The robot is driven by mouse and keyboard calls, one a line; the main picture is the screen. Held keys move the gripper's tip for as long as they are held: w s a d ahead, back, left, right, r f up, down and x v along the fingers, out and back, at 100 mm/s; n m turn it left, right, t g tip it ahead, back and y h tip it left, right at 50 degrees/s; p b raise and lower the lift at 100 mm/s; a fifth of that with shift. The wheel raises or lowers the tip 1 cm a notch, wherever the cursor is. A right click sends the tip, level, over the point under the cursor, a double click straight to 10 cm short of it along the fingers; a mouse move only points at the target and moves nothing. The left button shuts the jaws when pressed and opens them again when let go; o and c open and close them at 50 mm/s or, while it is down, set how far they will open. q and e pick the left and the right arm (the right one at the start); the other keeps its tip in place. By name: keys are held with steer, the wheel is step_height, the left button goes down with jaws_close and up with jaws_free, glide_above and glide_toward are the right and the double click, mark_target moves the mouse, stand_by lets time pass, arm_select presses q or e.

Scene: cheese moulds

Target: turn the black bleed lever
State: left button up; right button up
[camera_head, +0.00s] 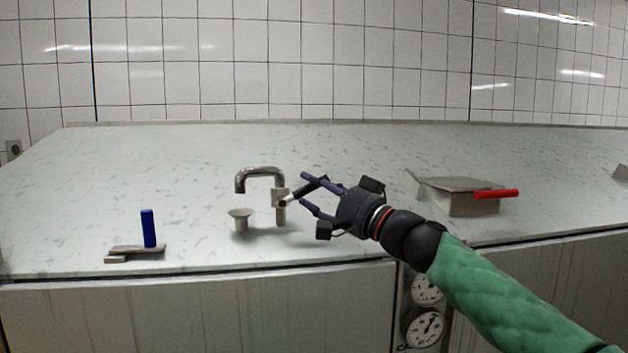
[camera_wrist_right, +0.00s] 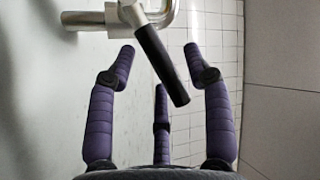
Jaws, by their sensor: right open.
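The black bleed lever (camera_head: 309,189) sticks out to the right from a metal tap (camera_head: 281,196) with a curved spout on the counter. In the right wrist view the lever (camera_wrist_right: 161,63) slants down between my spread purple fingers, with a gap to the fingers on both sides. My right gripper (camera_head: 304,188) is open around the lever's end and holds nothing; it also shows in the wrist view (camera_wrist_right: 159,68). I cannot tell from these views whether any finger touches the lever. My left gripper is not in view.
A small round metal stand (camera_head: 240,221) is left of the tap. A blue upright handle (camera_head: 148,229) rises from a flat metal piece at the left. A metal box (camera_head: 462,199) with a red handle (camera_head: 497,194) stands right. Gauges (camera_head: 425,326) sit below the counter (camera_head: 345,150).

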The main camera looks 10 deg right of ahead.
steer(key=shift+w+a+r, duration=0.1)
steer(key=shift+w+a, duration=0.15)
steer(key=shift+a, duration=0.2)
steer(key=shift+d, duration=0.1)
steer(key=shift+c, duration=0.3)
jaws_close()
steer(key=shift+f+b, duration=0.2)
steer(key=shift+b, duration=0.25)
steer(key=f+m+t+b, duration=0.1)
steer(key=m+b, duration=0.1)
steer(key=b, duration=0.3)
steer(key=f+m+t+b, duration=0.1)
steer(key=m+b, duration=0.1)
steer(key=b, duration=0.3)
steer(key=m+t+h+b, duration=0.1)
steer(key=t+b, duration=0.1)
steer(key=b, duration=0.3)
steer(key=shift+d+f+m, duration=0.25)
steer(key=shift+f+m, duration=0.15)
steer(key=shift+m+t+b, duration=0.4)
steer(key=shift+m+b, duration=0.1)
steer(key=shift+b, duration=0.5)
